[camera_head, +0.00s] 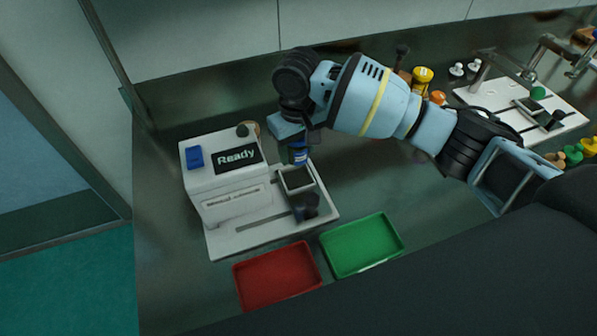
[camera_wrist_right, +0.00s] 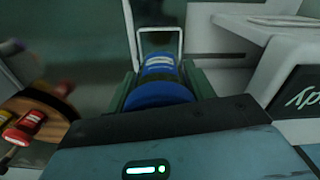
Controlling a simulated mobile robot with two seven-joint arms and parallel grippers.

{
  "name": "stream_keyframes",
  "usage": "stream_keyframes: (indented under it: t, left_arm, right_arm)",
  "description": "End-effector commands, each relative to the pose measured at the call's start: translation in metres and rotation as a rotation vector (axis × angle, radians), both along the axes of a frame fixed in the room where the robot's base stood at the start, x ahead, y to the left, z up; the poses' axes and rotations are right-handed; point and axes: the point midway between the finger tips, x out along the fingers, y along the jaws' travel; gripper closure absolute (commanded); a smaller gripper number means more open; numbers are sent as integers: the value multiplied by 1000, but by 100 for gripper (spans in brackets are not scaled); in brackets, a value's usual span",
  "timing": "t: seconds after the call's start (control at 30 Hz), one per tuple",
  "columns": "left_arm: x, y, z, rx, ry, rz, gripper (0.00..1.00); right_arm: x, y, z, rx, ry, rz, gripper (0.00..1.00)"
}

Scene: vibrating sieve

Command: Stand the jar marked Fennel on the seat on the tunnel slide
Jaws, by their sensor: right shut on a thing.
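My right gripper (camera_head: 296,141) reaches in from the right and is shut on a jar with a blue lid and blue label (camera_head: 300,155). The jar also shows between the fingers in the right wrist view (camera_wrist_right: 158,82); its label is too small to read. The white machine with the "Ready" display (camera_head: 215,183) stands left of it. The square framed seat (camera_head: 297,180) is on the slide plate in front of the machine's side. The jar appears just beyond the seat in the head view, apparently above the plate; the exact gap is unclear. My left gripper is not in view.
A red tray (camera_head: 277,277) and a green tray (camera_head: 361,245) lie in front of the machine. A white board with a second fixture (camera_head: 520,108) and several small jars stand at the right. A round wooden rack with jars (camera_wrist_right: 35,115) is left in the wrist view.

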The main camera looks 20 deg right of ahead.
Motion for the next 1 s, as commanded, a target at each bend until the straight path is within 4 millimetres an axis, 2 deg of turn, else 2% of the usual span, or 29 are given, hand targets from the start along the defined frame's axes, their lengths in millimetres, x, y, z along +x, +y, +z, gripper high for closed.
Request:
stream_keyframes:
  t: [0.03,0.1,0.4,0.7,1.0]
  left_arm:
    - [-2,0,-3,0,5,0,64]
    - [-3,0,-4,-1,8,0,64]
    - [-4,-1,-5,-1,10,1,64]
    - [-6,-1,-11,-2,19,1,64]
    - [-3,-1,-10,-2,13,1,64]
  right_arm:
    - [0,0,-11,0,3,-1,71]
    - [0,0,-19,-1,3,-1,71]
    - [0,0,-29,0,-1,-2,71]
    - [0,-1,-71,0,0,-3,71]
    - [1,0,-75,1,-3,-2,71]
